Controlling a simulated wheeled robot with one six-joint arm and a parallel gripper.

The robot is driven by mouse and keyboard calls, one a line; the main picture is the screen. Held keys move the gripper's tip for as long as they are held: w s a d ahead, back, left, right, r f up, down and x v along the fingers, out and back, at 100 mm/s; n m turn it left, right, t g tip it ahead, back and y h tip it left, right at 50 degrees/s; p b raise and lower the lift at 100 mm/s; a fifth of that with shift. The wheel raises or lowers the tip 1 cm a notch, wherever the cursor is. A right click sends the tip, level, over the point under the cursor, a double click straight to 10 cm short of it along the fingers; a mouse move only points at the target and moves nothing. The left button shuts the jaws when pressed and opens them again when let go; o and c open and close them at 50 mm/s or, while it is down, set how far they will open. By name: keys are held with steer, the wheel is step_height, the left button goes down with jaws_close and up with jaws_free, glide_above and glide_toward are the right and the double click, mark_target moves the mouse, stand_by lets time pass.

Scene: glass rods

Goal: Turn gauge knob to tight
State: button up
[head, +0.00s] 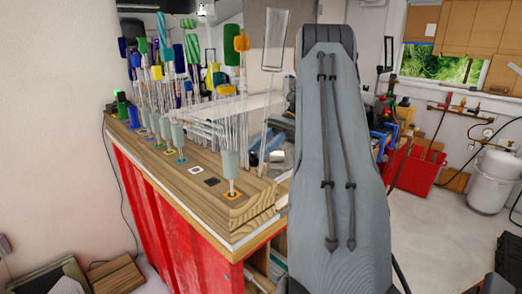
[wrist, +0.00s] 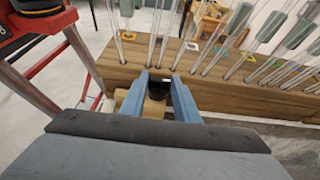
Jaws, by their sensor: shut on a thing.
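In the wrist view, my gripper (wrist: 159,78) reaches the front edge of a wooden rack block (wrist: 115,72). Its two blue-grey fingers are closed on the sides of a dark round knob (wrist: 156,87), which I take for the gauge knob. A tan wooden piece (wrist: 152,109) shows between the fingers, on the near side of the knob. The knob's markings and how far it is turned cannot be read. In the head view, my grey arm covers the gripper and the knob.
Tall glass rods with grey-green sleeves (head: 229,163) stand along the wooden bench top (head: 262,186), close to my arm. A red ladder-like frame (wrist: 72,62) stands at left in the wrist view. Open floor (head: 440,235) lies right of my arm.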

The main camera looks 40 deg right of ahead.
stand_by(0.4)
steer(key=o, duration=0.8)
steer(key=shift+c, duration=0.2)
